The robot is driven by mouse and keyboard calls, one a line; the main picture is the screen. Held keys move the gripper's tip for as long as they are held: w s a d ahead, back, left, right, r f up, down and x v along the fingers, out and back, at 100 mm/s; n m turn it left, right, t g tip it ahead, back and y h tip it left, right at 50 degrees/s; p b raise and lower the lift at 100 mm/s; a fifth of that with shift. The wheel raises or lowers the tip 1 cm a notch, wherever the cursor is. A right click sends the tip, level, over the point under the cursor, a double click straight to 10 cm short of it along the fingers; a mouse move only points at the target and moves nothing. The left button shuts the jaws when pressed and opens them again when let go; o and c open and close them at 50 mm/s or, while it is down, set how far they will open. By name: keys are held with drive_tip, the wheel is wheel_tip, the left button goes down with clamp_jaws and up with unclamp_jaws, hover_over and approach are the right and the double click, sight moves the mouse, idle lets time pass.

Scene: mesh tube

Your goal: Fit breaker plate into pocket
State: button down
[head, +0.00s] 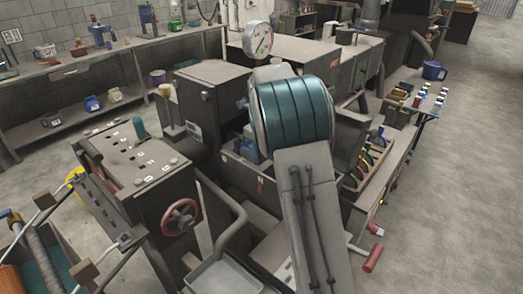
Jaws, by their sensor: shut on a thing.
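My gripper is not visible in the head view. My arm's large link and joint fill the middle of the picture and cover part of the machine (213,75) behind them. The breaker plate and the pocket cannot be made out; they may be hidden behind my arm, but I cannot tell.
A round dial gauge (257,40) stands above the machine. A control box (135,160) with a red handwheel (180,217) is at left. A shelf bench (95,65) lines the back wall. Open floor (465,170) lies at right.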

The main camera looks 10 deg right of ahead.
drive_tip(key=shift+f, duration=0.15)
drive_tip(key=c, duration=0.9)
unclamp_jaws()
drive_tip(key=shift+c, duration=0.2)
drive_tip(key=shift+f, duration=0.1)
wheel_tip(320, 180, up, 14)
drive_tip(key=b, duration=0.1)
drive_tip(key=shift+s+d, duration=0.1)
drive_tip(key=shift+s, duration=0.05)
